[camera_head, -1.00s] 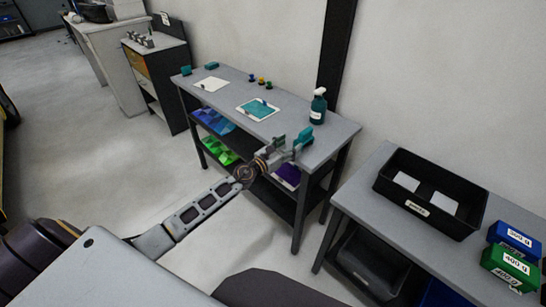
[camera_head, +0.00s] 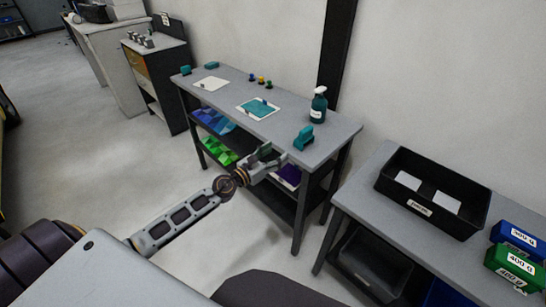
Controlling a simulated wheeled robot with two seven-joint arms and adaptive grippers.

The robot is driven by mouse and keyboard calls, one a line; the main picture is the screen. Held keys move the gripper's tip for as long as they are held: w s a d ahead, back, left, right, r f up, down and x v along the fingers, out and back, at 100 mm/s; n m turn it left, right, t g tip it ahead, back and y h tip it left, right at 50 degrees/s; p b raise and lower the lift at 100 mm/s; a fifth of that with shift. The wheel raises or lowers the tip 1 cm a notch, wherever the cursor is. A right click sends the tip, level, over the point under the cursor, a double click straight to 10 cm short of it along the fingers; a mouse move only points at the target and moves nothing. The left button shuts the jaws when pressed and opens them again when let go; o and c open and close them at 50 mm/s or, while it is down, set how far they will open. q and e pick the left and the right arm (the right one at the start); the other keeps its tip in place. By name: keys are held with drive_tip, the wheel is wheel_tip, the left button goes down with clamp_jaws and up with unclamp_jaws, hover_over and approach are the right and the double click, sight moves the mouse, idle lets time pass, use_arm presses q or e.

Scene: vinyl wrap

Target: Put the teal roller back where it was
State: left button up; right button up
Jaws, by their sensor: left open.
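My left gripper (camera_head: 275,156) is at the table's front edge, to the left of the roller. It is open and empty, and a gap shows between it and the roller. My right gripper is not in view.
A teal spray bottle (camera_head: 318,105) stands behind the roller. A white sheet with a teal piece (camera_head: 257,109), another white sheet (camera_head: 211,83) and small coloured knobs (camera_head: 261,79) lie further left. A black bin (camera_head: 416,213) sits on the right table.

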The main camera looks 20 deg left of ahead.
use_arm(q)
drive_tip(key=shift+s+a, duration=0.1)
drive_tip(key=shift+s, duration=0.2)
idle(0.4)
